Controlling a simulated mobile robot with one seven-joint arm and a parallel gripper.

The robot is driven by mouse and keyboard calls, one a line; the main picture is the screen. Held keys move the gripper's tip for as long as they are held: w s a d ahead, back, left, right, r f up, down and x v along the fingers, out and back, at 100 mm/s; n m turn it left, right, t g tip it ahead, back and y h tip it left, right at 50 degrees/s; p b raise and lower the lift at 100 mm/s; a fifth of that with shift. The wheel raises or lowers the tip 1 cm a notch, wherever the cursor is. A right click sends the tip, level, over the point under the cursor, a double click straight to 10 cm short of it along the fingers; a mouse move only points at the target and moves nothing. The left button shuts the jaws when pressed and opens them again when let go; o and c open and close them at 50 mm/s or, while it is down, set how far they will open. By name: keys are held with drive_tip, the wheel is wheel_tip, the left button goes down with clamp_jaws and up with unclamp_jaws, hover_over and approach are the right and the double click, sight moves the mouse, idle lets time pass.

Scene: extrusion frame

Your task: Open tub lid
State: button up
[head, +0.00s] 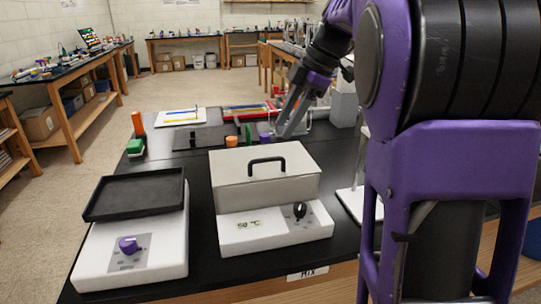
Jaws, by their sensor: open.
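A light grey tub (262,195) with a white front panel stands on the black bench in the middle of the head view. Its lid (225,168) lies flat on top and looks shut, with a black bar handle (266,163) on it. The panel carries a "50 °C" label and a black knob (299,210). My gripper (283,131) is open and empty, pointing down, above and behind the tub's right part in the picture, apart from the handle.
Left of the tub stands a white device (160,255) with a black tray top (135,194) and a purple knob. Behind are small orange, green and purple blocks (231,141) and a grey plate. A white stand (360,200) is at right. A "MIX" label marks the front edge.

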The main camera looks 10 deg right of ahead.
sight(271, 160)
drive_tip(key=b+x, duration=0.1)
drive_tip(key=x, duration=0.7)
drive_tip(key=shift+w+a+f, duration=0.1)
drive_tip(key=shift+f, duration=0.15)
clamp_jaws()
idle(1.1)
